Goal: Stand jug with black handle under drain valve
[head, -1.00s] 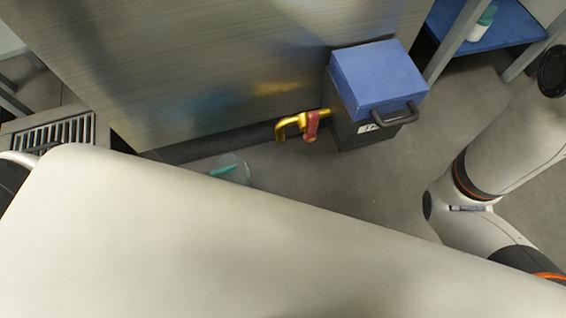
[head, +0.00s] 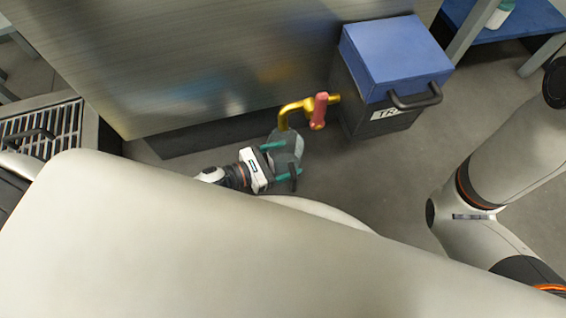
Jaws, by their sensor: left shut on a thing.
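A clear greyish jug (head: 289,141) with a black handle is in the middle of the head view. The drain valve (head: 292,107) is a yellow bent pipe with a red lever, low on the large metal tank. The jug lies just below the valve's spout in the picture, and its top edge meets the spout's end there. My left gripper (head: 283,159), with teal fingers, is shut on the jug on its near side. I cannot tell whether the jug's base touches the floor. My right gripper is out of view.
A blue-topped dark box (head: 396,62) with a black handle stands right of the valve. The metal tank (head: 200,60) fills the back. Bare floor (head: 375,180) lies in front of the box.

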